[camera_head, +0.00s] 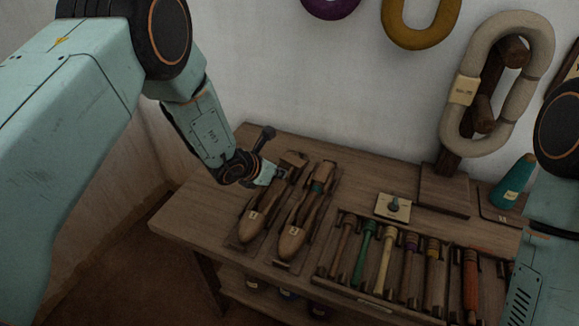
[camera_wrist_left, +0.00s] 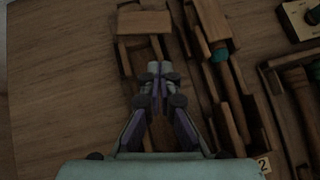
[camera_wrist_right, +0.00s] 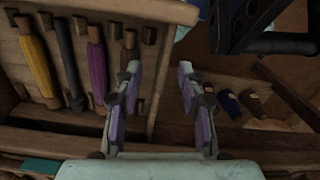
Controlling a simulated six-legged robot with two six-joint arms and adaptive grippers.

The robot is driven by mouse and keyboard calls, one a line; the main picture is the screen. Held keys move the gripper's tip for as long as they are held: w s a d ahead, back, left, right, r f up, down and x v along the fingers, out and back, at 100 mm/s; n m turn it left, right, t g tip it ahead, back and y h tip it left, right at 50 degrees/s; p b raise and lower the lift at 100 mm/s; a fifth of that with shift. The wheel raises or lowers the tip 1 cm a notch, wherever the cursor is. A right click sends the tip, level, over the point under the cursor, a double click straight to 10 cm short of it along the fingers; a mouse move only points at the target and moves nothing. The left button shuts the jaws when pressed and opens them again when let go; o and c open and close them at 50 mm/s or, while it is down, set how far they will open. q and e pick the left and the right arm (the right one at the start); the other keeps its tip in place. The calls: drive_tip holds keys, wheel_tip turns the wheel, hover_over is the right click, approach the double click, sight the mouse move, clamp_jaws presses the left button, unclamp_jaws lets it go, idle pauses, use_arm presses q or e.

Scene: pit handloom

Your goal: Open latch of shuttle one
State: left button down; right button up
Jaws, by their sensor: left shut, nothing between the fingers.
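Shuttle one (camera_head: 252,222), a brown wooden boat shape with a pale label, lies on the left of the bench. My left gripper (camera_head: 280,172) is over its far part. In the left wrist view, the left gripper (camera_wrist_left: 160,70) is shut and empty above the shuttle's open slot. A wide wooden block (camera_wrist_left: 143,22) lies just beyond its fingertips, perhaps the latch; contact cannot be told. Shuttle two (camera_head: 293,238), with a teal band, lies close on the right. My right gripper (camera_wrist_right: 160,72) is open and empty in the right wrist view; the head view does not show its fingers.
A rack (camera_head: 376,304) of coloured bobbins stands right of the shuttles. A small plate with a knob (camera_head: 394,206) sits behind it. A teal cone (camera_head: 513,182) and a large pale yarn skein (camera_head: 462,120) are at the back right. The bench's left end (camera_head: 195,205) is clear.

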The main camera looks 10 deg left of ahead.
sight(298, 164)
use_arm(q)
drive_tip(key=w, duration=0.2)
drive_tip(key=w+d, duration=0.1)
drive_tip(key=shift+f, duration=0.4)
use_arm(e)
drive_tip(key=shift+a+f, duration=0.15)
drive_tip(key=shift+f, duration=0.05)
use_arm(q)
drive_tip(key=shift+w+d, duration=0.4)
drive_tip(key=shift+w, duration=0.15)
use_arm(e)
drive_tip(key=shift+f, duration=0.1)
use_arm(q)
drive_tip(key=shift+r, duration=0.1)
use_arm(e)
drive_tip(key=shift+s, duration=0.1)
use_arm(q)
drive_tip(key=shift+w, duration=0.1)
drive_tip(key=shift+w+d+b, duration=0.5)
drive_tip(key=shift+d+b, duration=0.1)
drive_tip(key=shift+b, duration=0.55)
use_arm(e)
drive_tip(key=shift+f, duration=0.9)
drive_tip(key=shift+r, duration=0.1)
use_arm(q)
drive_tip(key=shift+a, duration=0.15)
